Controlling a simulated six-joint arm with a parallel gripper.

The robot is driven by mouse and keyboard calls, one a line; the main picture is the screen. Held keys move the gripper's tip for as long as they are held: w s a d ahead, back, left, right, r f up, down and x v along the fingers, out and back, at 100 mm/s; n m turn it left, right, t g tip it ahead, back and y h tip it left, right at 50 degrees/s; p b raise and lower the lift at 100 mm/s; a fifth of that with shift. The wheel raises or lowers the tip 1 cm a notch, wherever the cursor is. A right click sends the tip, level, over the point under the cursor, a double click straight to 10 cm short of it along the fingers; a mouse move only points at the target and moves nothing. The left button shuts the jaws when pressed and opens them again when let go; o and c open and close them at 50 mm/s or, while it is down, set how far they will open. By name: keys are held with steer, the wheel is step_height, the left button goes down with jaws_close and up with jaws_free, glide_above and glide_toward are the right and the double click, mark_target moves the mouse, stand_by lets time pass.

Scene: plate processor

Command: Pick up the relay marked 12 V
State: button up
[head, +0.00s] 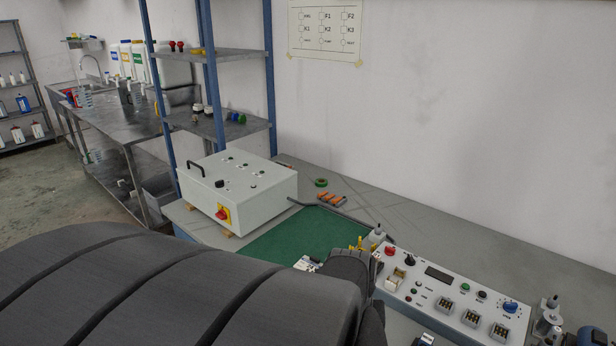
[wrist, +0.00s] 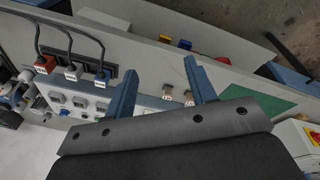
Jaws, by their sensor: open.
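In the wrist view my gripper (wrist: 160,66) is open, its two blue fingers spread and nothing held between them. Two small pale blocks (wrist: 167,92) (wrist: 189,98) with reddish marks show between and beside the fingers, at the end of the test panel (wrist: 148,101). They may be relays, but their markings are too small to read, so I cannot tell which is 12 V. In the head view a small pale block (head: 397,274) sits on the panel's left part (head: 425,289). My dark arm fills the foreground and the fingers are hidden there.
A white control box (head: 238,191) with a red-yellow switch stands left of a green mat (head: 271,238). Orange-handled tools (head: 331,199) lie behind it. Red, grey and blue plugs (wrist: 73,72) with black cables stand beside the panel in the wrist view. The bench along the wall (head: 480,220) is clear.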

steer(key=w+d+n+h, duration=0.4)
steer(key=w+d+n, duration=0.1)
steer(key=n, duration=0.4)
steer(key=n+t+h, duration=0.2)
steer(key=n+t, duration=0.4)
steer(key=n, duration=1.5)
glide_toward(376, 256)
steer(key=x, duration=1.2)
